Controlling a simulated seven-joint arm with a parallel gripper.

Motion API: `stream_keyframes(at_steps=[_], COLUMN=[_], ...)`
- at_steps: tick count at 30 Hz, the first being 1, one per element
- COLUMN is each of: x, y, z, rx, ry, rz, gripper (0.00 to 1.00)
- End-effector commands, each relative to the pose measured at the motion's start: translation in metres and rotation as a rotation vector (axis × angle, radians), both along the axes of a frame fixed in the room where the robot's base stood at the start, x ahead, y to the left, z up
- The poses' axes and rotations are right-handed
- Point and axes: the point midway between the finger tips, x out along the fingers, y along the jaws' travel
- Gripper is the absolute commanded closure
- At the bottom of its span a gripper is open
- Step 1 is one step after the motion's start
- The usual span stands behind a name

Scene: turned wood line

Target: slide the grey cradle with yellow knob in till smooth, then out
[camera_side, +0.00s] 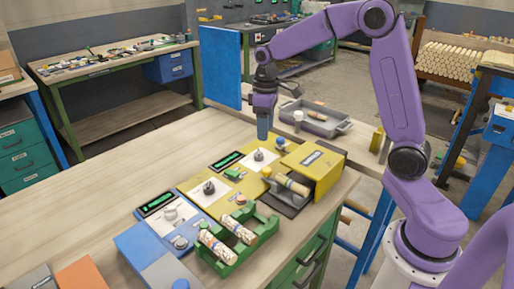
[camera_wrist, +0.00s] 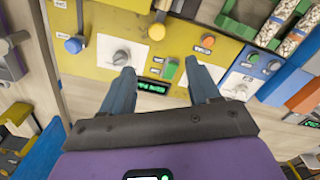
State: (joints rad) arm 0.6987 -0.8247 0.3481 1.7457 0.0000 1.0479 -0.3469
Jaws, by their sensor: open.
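The grey cradle (camera_side: 285,207) is part way out of the open front of the yellow housing (camera_side: 318,165). A pale dowel (camera_side: 291,184) lies on it, its far end inside the housing's mouth. The yellow knob (camera_side: 266,171) is at the cradle's left side; it also shows in the wrist view (camera_wrist: 157,31), top centre. My gripper (camera_side: 263,136) points down above the bench's far edge, well apart from the cradle. In the wrist view my gripper (camera_wrist: 160,88) is open and empty, its fingers over the yellow panel. The housing's inside is mostly hidden.
A blue knob (camera_side: 281,143) stands behind the housing. Yellow and blue panels carry dials, green displays and buttons. A green rack (camera_side: 238,240) holds dowels at the front. A grey bin (camera_side: 322,120) stands beyond the bench. The bench's left part is clear.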

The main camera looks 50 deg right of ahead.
Motion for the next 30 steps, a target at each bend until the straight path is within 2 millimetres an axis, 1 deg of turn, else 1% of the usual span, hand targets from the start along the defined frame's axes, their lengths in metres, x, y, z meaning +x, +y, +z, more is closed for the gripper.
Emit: stream_keyframes(at_steps=[1, 5, 9, 18, 30], x=[0.001, 0.001, -0.01, -0.034, -0.074], y=[0.0, 0.0, 0.024, 0.069, 0.121], z=[0.01, 0.032, 0.03, 0.031, 0.032], rx=[0.0, 0.0, -0.015, -0.057, -0.127], ry=[-0.005, -0.005, 0.02, 0.062, 0.106], rz=[-0.001, 0.0, 0.066, 0.203, 0.39], gripper=[0.39, 0.39, 0.39, 0.39, 0.39])
